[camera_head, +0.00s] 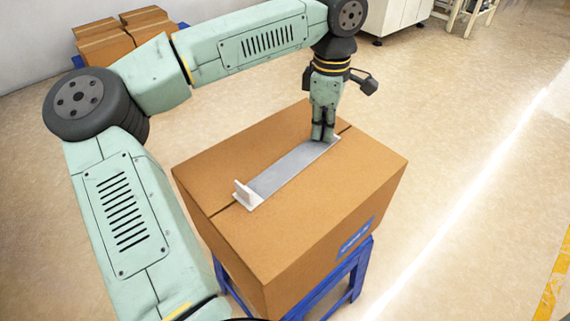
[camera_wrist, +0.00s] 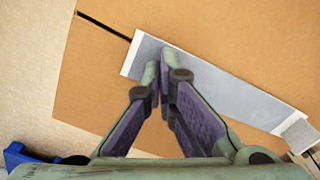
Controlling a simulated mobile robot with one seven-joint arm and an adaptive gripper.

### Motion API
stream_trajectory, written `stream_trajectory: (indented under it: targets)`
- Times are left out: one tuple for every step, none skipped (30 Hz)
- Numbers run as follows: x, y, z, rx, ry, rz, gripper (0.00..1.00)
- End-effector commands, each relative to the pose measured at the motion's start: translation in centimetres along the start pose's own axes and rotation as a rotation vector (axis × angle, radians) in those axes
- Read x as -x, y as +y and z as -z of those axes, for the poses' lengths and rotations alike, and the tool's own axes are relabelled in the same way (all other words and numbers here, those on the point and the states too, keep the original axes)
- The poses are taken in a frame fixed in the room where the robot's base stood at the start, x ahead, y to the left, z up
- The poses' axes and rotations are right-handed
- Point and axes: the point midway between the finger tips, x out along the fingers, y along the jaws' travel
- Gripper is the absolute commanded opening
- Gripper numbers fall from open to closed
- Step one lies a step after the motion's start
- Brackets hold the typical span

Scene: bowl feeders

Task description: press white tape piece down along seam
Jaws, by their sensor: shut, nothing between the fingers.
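A closed brown cardboard box (camera_head: 335,200) has a dark seam across its top. A long grey-white tape piece (camera_head: 290,170) lies along the seam, and its near left end (camera_head: 244,195) stands up from the box. In the wrist view the tape (camera_wrist: 235,95) crosses the box top, with the black seam (camera_wrist: 104,27) showing beyond one end. My gripper (camera_head: 322,139) points down, shut and empty, at the tape's far end. In the wrist view its fingertips (camera_wrist: 159,66) are over the tape near that end. I cannot tell whether they touch it.
The box rests on a blue stand (camera_head: 355,275). More cardboard boxes (camera_head: 122,35) stand at the back left. A white cabinet (camera_head: 398,14) is at the back. The floor to the right is clear, with a yellow line (camera_head: 553,285) at the edge.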

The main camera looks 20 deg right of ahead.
Motion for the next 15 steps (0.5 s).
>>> stream_trajectory:
  targets:
    - [0.9, 0.0, 0.0, 0.000, 0.000, -0.001, 0.00]
    - [1.3, 0.0, 0.0, 0.000, 0.001, -0.001, 0.00]
    - [1.7, 0.0, 0.0, 0.000, 0.001, -0.001, 0.00]
    - [2.0, 0.0, 0.0, 0.000, 0.001, -0.002, 0.00]
    - [2.4, 0.0, 0.0, 0.000, 0.001, -0.002, 0.00]
    - [2.8, 0.0, 0.0, 0.000, 0.001, -0.002, 0.00]
    - [3.1, 0.0, 0.0, 0.000, 0.001, -0.002, 0.00]
    - [3.4, 0.0, 0.0, 0.000, 0.001, -0.002, 0.00]
    - [3.8, 0.0, 0.0, 0.000, 0.001, -0.002, 0.00]
    - [4.1, 0.0, 0.0, 0.000, 0.001, -0.002, 0.00]
    - [4.4, 0.0, 0.0, 0.000, 0.001, -0.002, 0.00]
    - [4.8, 0.0, 0.0, 0.000, 0.001, -0.002, 0.00]
    - [5.1, 0.0, 0.0, 0.000, 0.001, -0.002, 0.00]
    - [5.4, 0.0, 0.0, 0.000, 0.001, -0.002, 0.00]
    - [5.8, 0.0, 0.0, 0.000, 0.001, -0.002, 0.00]
